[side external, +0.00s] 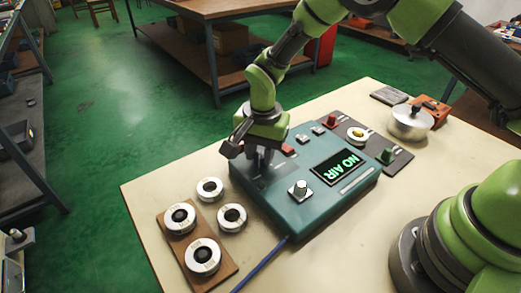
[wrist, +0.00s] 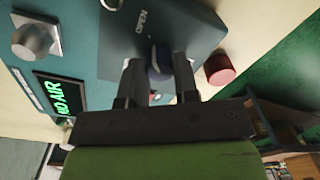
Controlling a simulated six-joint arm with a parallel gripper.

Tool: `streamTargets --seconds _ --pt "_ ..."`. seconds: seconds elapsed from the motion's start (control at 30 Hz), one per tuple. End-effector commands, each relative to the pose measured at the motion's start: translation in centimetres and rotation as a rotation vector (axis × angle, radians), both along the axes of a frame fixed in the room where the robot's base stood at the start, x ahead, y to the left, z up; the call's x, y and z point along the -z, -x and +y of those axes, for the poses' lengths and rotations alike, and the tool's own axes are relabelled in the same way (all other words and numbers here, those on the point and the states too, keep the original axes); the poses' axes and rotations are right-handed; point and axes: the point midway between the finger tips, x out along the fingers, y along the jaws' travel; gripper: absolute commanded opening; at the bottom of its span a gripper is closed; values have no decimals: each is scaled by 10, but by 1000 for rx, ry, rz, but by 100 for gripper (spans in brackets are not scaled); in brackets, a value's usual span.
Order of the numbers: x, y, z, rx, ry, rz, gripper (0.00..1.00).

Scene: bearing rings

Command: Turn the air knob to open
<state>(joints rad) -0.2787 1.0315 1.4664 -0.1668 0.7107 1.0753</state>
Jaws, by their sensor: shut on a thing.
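The teal control box (side external: 285,205) sits on the table, and its display (side external: 338,167) reads "NO AIR" in green. My gripper (side external: 262,165) points down over the far left part of the box. In the wrist view its fingers (wrist: 158,68) are shut on a small dark blue knob (wrist: 158,70) with a pale line, which I take as the air knob. The knob is mostly hidden by the gripper in the side view. A silver knob on a square plate (side external: 299,190) is on the box's near part; it also shows in the wrist view (wrist: 32,40).
A red button (wrist: 219,69) is close beside the fingers. White bearing rings (side external: 232,217) lie left of the box, some on a brown board (side external: 227,263). A dark tray (side external: 398,163) and a silver lidded pot (side external: 411,122) stand at right. A blue cable (side external: 262,264) leaves the box.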

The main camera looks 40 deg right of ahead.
Motion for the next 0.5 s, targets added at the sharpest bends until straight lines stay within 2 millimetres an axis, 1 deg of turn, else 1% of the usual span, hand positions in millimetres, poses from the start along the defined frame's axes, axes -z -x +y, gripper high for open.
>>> streamTargets --seconds 0.37,0.4,0.47,0.5 --pt "0 1 0 6 -1 3 5" --pt "0 1 0 6 -1 3 35" --pt "0 1 0 5 0 1 49" --pt "0 0 0 5 0 1 54"
